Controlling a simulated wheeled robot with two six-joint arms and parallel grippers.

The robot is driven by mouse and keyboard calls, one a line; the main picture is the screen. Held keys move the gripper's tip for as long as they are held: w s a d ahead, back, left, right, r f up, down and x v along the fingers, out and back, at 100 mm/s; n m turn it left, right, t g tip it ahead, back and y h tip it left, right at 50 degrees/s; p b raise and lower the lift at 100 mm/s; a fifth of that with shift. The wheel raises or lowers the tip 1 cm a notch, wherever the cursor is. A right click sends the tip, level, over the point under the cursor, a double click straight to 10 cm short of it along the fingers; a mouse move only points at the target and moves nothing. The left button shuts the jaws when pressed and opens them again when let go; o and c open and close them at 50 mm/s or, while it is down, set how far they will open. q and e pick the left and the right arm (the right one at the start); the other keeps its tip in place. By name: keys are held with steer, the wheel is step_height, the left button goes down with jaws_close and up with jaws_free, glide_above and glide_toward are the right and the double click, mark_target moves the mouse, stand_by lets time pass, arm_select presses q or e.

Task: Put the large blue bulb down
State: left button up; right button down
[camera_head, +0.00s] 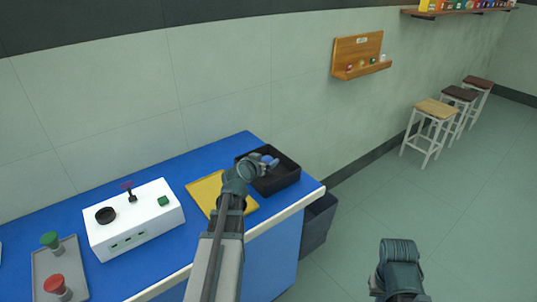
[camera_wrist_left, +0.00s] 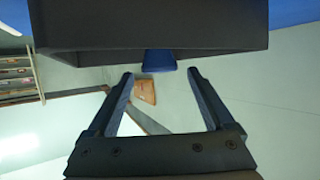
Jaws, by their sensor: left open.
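The large blue bulb (camera_head: 268,159) shows as a small blue shape at the black tray (camera_head: 285,180), partly hidden by my left gripper (camera_head: 262,166). In the left wrist view a blue piece of it (camera_wrist_left: 160,62) shows past the edge of the tray wall (camera_wrist_left: 150,30), just beyond the gap between the fingertips. The left gripper (camera_wrist_left: 160,74) is open there, its fingers apart with nothing between them. The rest of the bulb is hidden by the tray wall. My right gripper (camera_head: 398,250) hangs over the floor at the lower right; its fingers are not clear.
A yellow mat (camera_head: 205,190) lies left of the tray on the blue bench (camera_head: 150,274). A white instrument box (camera_head: 134,218) and a grey tray (camera_head: 62,268) with a green and a red knob-like piece stand further left. A dark bin (camera_head: 318,222) stands beside the bench.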

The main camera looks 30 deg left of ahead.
arm_select(q)
steer(key=a+p+v, duration=0.1)
steer(key=v, duration=0.5)
steer(key=shift+d+p, duration=0.4)
steer(key=shift+d, duration=0.1)
arm_select(e)
step_height(320, 180, up, 2)
steer(key=shift+r, duration=0.2)
arm_select(q)
steer(key=shift+s, duration=0.1)
